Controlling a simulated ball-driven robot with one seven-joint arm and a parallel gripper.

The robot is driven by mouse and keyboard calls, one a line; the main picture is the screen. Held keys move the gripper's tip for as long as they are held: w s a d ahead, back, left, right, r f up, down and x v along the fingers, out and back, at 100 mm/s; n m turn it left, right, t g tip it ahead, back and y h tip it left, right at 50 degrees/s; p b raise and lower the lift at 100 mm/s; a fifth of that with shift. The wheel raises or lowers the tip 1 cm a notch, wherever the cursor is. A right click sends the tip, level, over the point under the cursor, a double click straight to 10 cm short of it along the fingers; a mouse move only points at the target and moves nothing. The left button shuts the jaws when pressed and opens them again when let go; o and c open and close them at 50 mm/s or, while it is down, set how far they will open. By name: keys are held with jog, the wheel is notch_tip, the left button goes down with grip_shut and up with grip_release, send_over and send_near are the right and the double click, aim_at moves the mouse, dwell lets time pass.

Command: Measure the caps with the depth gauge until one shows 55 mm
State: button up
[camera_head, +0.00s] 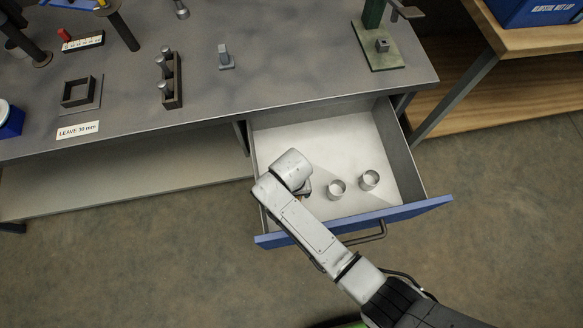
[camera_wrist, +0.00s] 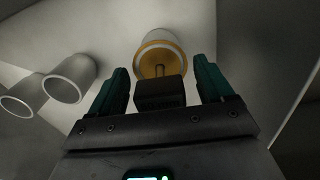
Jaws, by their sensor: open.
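In the head view two grey metal caps stand in the open drawer, a left cap (camera_head: 337,189) and a right cap (camera_head: 370,180). The wrist view shows two grey caps at the left, one nearer (camera_wrist: 69,79) and one farther (camera_wrist: 24,96). A third cap with a gold rim (camera_wrist: 160,47) lies ahead of my gripper (camera_wrist: 161,76), which is open with teal fingers. I cannot tell whether they touch it. A dark block sits between the fingers. The head view hides my fingertips behind my arm. A small grey upright piece (camera_head: 226,57) on the bench may be the depth gauge.
The drawer (camera_head: 404,143) is pulled out, its blue front toward me. On the bench are a rack with several cylinders (camera_head: 169,80), a square frame (camera_head: 79,92), a "LEAVE 30 mm" label (camera_head: 78,130) and a green stand (camera_head: 377,50). Bare drawer floor lies behind the caps.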

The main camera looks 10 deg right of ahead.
notch_tip(320, 180, up, 11)
jog(key=shift+f+p, duration=0.1)
jog(key=shift+p, duration=0.5)
jog(key=s+d+r+t, duration=0.3)
jog(key=d+r, duration=0.4)
jog(key=d, duration=0.4)
jog(key=s+d+r+t, duration=0.2)
jog(key=s+d+r, duration=0.1)
jog(key=d+r, duration=0.55)
jog(key=s+d+f+g, duration=0.2)
jog(key=s+f+g, duration=0.2)
jog(key=s+f, duration=0.4)
jog(key=shift+s+d, duration=0.4)
jog(key=shift+s, duration=0.85)
